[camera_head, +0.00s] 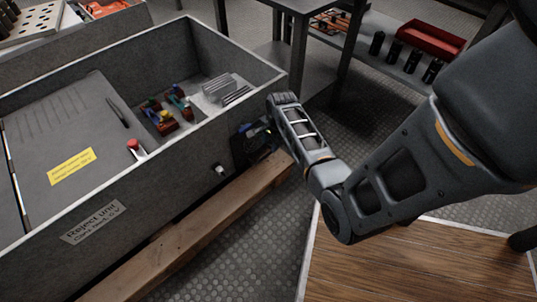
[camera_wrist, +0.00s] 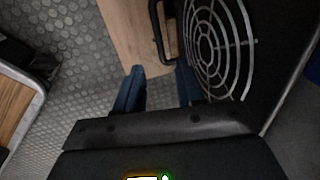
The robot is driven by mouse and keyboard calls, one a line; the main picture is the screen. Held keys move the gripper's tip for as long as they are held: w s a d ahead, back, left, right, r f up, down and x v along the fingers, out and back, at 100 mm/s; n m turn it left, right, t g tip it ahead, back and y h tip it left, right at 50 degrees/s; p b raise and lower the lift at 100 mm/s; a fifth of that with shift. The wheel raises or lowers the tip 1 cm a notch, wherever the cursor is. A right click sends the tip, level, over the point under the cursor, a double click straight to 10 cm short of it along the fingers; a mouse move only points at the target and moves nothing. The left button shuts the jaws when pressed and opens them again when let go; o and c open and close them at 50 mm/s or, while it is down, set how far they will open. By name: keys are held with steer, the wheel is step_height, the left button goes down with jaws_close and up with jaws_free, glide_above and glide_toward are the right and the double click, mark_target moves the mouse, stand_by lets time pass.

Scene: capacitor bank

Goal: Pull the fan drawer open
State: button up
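The fan drawer is a dark panel with a round metal fan grille (camera_wrist: 208,45) in the wrist view. A dark bar handle (camera_wrist: 158,35) stands out on the left of the grille. My gripper (camera_wrist: 160,72) is open, its two blue-grey fingers apart. The handle lies ahead of the fingertips, roughly in line with the gap; contact cannot be told.
A wooden beam (camera_head: 200,226) runs along the floor below the cabinet side. A wooden platform (camera_head: 420,262) is at the lower right. A shelf with a red tray (camera_head: 430,39) stands at the back right. Textured floor (camera_head: 245,255) is bare between the beam and platform.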

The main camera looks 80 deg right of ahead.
mark_target(268, 154)
steer(key=f+b, duration=0.1)
steer(key=f, duration=0.1)
steer(key=f+b, duration=0.1)
steer(key=f, duration=0.1)
steer(key=w+f+b, duration=0.1)
steer(key=f, duration=0.2)
steer(key=shift+d+b, duration=0.3)
steer(key=shift+b, duration=0.05)
jaws_close()
